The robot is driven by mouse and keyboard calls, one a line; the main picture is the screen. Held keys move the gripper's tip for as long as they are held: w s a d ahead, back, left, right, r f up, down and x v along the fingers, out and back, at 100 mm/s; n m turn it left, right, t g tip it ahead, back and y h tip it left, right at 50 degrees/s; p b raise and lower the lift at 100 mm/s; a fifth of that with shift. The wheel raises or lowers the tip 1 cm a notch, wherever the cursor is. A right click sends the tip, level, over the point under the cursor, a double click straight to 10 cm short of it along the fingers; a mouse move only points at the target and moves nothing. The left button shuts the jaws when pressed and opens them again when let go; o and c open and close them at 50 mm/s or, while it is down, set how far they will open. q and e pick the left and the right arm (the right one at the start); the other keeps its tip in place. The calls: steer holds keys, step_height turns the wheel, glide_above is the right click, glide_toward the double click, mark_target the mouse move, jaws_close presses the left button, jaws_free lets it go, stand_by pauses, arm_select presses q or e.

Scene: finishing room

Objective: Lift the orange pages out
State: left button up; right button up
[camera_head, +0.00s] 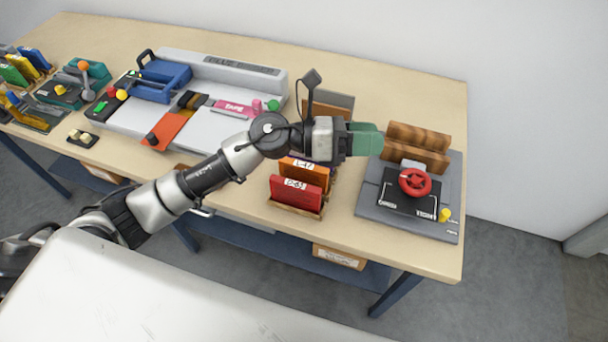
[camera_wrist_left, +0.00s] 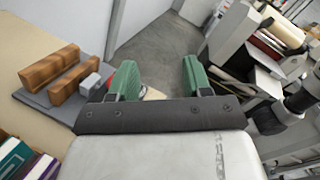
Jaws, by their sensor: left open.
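An orange book-like block (camera_head: 305,172) with a white label stands upright in a small wooden rack (camera_head: 297,208), behind a red labelled block (camera_head: 296,193). A flat orange piece (camera_head: 172,131) with a black knob lies at the front of the long white machine; I cannot tell which orange thing is the pages. My left gripper (camera_head: 367,139) is open and empty, above and right of the rack, near the wooden boards of the press. Its green fingers stand apart in the left wrist view (camera_wrist_left: 160,80). My left forearm and hand hide part of the rack. My right gripper is not in view.
The grey press (camera_head: 408,204) with wooden boards (camera_head: 418,145) and a red handwheel (camera_head: 415,181) stands on the right. The long white machine (camera_head: 215,80) is to the left. The table (camera_head: 340,235) is bare in front of the rack and press.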

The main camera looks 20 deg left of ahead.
arm_select(q)
steer(key=w+a+f+m+g+y, duration=0.1)
steer(key=a+f+m+g+y, duration=0.35)
steer(key=m+y, duration=0.5)
steer(key=y, duration=0.4)
glide_toward(303, 164)
steer(key=shift+w+d+r+g+h, duration=0.15)
steer(key=shift+d+g+h, duration=0.1)
steer(key=shift+d, duration=0.25)
steer(key=shift+a+f, duration=0.1)
steer(key=shift+f, duration=0.25)
steer(key=p+x, duration=0.1)
steer(key=x, duration=0.3)
steer(key=shift+f+p, duration=0.2)
steer(key=shift+p, duration=0.1)
steer(key=p+x, duration=0.1)
steer(key=x, duration=0.2)
steer(key=p+x, duration=0.1)
steer(key=x, duration=0.1)
steer(key=shift+a+f+p, duration=0.15)
steer(key=shift+a+p, duration=0.2)
steer(key=shift+d+f, duration=0.1)
steer(key=shift+f, duration=0.2)
steer(key=shift+f+b, duration=0.25)
steer(key=shift+b, duration=0.3)
steer(key=shift+c, duration=0.5)
